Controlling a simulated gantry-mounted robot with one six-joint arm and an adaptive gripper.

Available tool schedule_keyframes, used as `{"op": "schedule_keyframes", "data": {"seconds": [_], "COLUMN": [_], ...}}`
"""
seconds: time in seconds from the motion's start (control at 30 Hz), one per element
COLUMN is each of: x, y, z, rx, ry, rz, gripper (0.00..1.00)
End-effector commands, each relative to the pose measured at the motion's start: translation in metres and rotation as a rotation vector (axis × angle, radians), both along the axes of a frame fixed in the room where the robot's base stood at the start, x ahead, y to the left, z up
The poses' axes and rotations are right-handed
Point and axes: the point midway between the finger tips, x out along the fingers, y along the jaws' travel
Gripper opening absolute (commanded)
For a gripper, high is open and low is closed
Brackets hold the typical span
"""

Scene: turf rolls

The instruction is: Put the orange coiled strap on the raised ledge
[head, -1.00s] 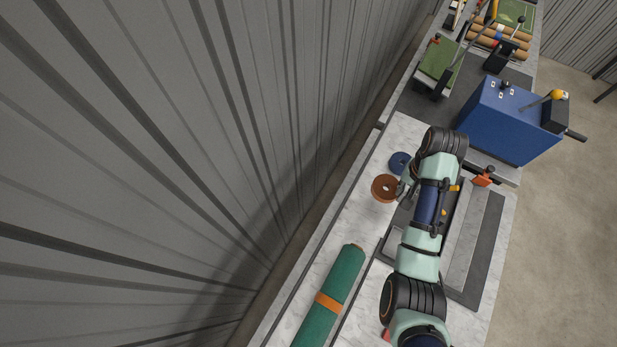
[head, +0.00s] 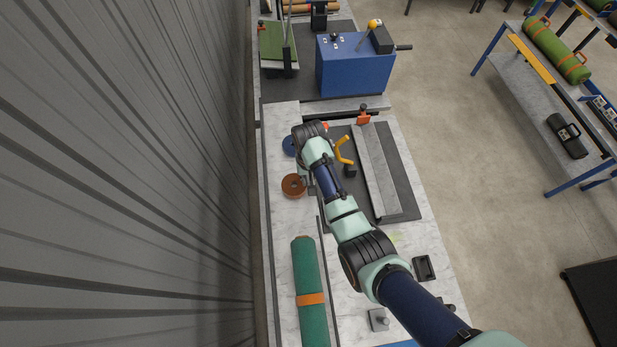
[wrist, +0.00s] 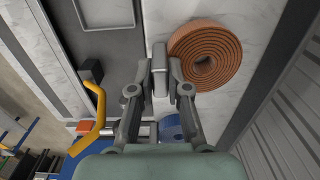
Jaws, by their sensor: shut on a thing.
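The orange-brown coiled strap (head: 293,186) is on or just over the white marble worktop, left of my arm; I cannot tell if it is lifted. In the wrist view the coil (wrist: 206,56) lies flat, with a grey block-like end (wrist: 160,68) at its left side. My gripper (wrist: 160,76) is shut on that grey end, one finger on each side; the coil is right of the fingers. A long, light grey raised strip (head: 376,170), which looks like the ledge, lies on the dark plate right of my arm.
A blue coil (head: 289,145) sits beyond the orange one. A green turf roll (head: 310,285) with an orange band lies nearer. A yellow handle (head: 344,150) stands by the dark plate. A blue machine box (head: 355,68) is at the back, the corrugated wall left.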

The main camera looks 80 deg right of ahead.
Motion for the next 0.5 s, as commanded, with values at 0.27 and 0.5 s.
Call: {"op": "schedule_keyframes", "data": {"seconds": [0.27, 0.5], "x": [0.0000, 0.0000], "y": [-0.0001, -0.0001], "z": [-0.0019, -0.0017], "rx": [0.000, 0.000], "ry": [0.000, 0.000], "rz": [0.000, 0.000], "gripper": [0.31, 0.41]}}
